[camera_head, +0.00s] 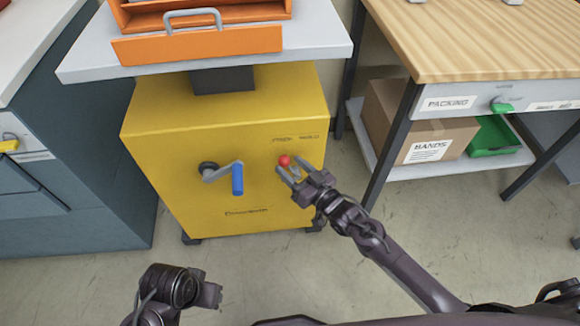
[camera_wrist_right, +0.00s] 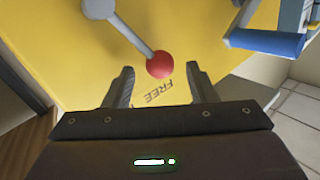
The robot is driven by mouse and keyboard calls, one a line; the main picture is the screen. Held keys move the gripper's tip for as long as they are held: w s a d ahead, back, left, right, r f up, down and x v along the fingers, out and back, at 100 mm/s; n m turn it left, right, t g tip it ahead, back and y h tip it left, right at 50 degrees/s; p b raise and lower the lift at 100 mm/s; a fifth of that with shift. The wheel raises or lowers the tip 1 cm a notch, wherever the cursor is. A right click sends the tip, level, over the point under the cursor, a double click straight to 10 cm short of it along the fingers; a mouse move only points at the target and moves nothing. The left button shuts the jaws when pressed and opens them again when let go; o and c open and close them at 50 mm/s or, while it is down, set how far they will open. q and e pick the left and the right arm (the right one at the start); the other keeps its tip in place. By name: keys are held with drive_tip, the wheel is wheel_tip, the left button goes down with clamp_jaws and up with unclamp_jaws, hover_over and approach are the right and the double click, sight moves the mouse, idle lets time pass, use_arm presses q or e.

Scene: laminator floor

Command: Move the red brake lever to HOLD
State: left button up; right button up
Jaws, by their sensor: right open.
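The red brake lever has a red ball knob (camera_head: 285,160) on a grey arm, on the front of the yellow cabinet (camera_head: 160,130). In the right wrist view the knob (camera_wrist_right: 160,64) lies just beyond and between the fingertips, with the lever arm running up and left to its pivot. The word FREE is printed on the cabinet near the knob; no HOLD label is readable. My right gripper (camera_head: 287,174) is open at the knob, and I cannot tell whether it touches.
A crank with a blue handle (camera_head: 237,178) sits left of the lever. An orange drawer unit (camera_head: 197,46) stands on the grey top above. To the right, a packing bench (camera_head: 470,40) has a cardboard box (camera_head: 395,115) and green bin (camera_head: 495,137) on its shelf.

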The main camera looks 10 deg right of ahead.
drive_tip(key=shift+w+a, duration=0.4)
drive_tip(key=shift+w, duration=0.15)
clamp_jaws()
